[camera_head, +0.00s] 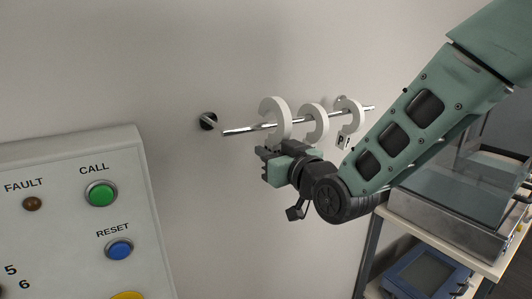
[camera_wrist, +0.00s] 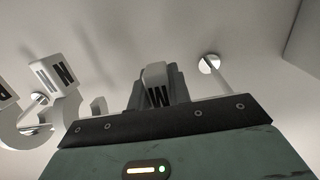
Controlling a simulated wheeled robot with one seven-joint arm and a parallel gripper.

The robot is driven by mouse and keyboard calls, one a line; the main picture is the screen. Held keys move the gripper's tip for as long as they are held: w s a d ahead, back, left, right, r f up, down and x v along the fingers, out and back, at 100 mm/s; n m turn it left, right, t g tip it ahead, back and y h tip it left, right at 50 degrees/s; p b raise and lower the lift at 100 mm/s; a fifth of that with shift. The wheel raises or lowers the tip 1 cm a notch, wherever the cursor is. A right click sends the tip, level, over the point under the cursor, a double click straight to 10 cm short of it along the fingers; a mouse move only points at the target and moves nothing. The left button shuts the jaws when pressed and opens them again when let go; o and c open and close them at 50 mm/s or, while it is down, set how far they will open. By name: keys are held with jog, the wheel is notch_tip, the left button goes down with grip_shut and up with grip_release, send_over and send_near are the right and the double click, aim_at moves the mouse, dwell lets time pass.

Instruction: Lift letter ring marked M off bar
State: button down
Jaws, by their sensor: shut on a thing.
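The letter ring marked M (camera_head: 279,112) is a white, open C-shaped ring, the leftmost on the metal bar (camera_head: 242,130) in the head view. It is still at the bar, which crosses it; whether it touches the bar I cannot tell. My gripper (camera_head: 270,158) is below it, shut on its lower end. In the wrist view, its lettered tag (camera_wrist: 157,92) sits between the fingertips of my gripper (camera_wrist: 157,78). The rest of this ring is hidden there.
A second white ring (camera_head: 318,122) and a third (camera_head: 356,118), tagged P, hang close to the right. A wall disc (camera_head: 208,121) is left of the bar's end. A button panel (camera_head: 140,200) stands at left, a shelf cart (camera_head: 440,228) at right.

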jog(key=shift+b+v, duration=0.7)
jog(key=shift+v, duration=1.35)
jog(key=b+v, duration=0.9)
jog(key=v, duration=0.3)
